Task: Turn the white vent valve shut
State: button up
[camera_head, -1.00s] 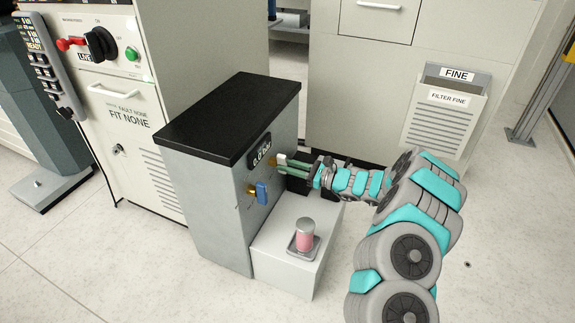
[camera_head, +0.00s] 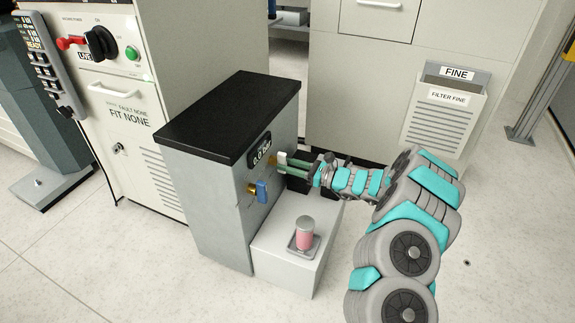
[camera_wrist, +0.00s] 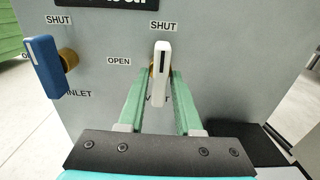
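The white vent valve handle (camera_wrist: 162,70) stands upright on the grey panel in the wrist view, its top just below a SHUT label. An OPEN label is to its left. My gripper (camera_wrist: 163,78) reaches toward the panel with its two green fingers, one on each side of the handle. Narrow gaps show between handle and fingers, with parts of the partly hidden VENT label visible there. In the head view the white handle (camera_head: 282,157) is small at the tips of my gripper (camera_head: 286,164).
A blue inlet valve handle (camera_wrist: 44,66) stands upright to the left, under its own SHUT label. A pressure display (camera_head: 261,150) is above the valves. A pink cylinder (camera_head: 305,233) stands on the low white ledge (camera_head: 290,262) below my gripper. Open floor lies to the right.

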jog(key=shift+o, duration=1.2)
jog(key=shift+d, duration=0.1)
jog(key=v, duration=0.7)
jog(key=shift+d, duration=0.25)
jog(key=shift+s+r, duration=0.1)
